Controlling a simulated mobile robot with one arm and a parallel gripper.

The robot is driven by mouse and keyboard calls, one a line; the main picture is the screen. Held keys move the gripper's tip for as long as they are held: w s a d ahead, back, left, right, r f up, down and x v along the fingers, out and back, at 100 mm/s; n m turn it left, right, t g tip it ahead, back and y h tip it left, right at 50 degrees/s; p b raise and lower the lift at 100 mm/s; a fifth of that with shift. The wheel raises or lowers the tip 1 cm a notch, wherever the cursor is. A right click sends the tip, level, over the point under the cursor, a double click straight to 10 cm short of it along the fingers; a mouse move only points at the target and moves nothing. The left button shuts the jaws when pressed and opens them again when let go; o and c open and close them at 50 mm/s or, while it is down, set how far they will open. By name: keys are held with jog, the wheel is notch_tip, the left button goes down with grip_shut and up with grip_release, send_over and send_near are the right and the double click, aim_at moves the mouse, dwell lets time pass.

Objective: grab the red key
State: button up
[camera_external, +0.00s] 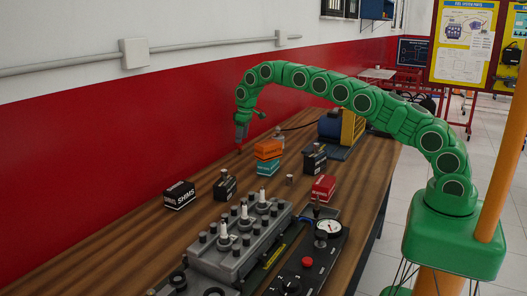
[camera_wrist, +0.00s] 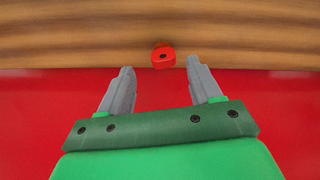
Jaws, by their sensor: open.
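The red key (camera_wrist: 163,56) lies on the wooden bench, close to the edge that borders the red wall. Its red head with a dark hole shows in the wrist view; the rest of its shape is hard to make out. My gripper (camera_wrist: 160,68) is open, and nothing is between its two grey fingers. The key appears between and just beyond the fingertips in that view. In the external view my gripper (camera_external: 241,138) points down over the back of the bench, near the wall; the key is too small there to tell clearly.
An orange box stack (camera_external: 268,150) stands just right of my gripper. A black box (camera_external: 225,187) and a SHIMS box (camera_external: 180,195) stand nearer the camera. A grey engine block (camera_external: 240,240) and a gauge panel (camera_external: 325,245) fill the front. The red wall (camera_external: 90,150) bounds the bench.

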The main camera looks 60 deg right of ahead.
aim_at(240, 146)
jog(key=shift+w+a+f, duration=0.1)
jog(key=shift+f, duration=0.8)
jog(key=shift+w+a+f, duration=0.15)
jog(key=shift+f, duration=0.7)
jog(key=shift+w+a+f, duration=0.1)
jog(key=shift+f, duration=0.8)
jog(key=c, duration=1.1)
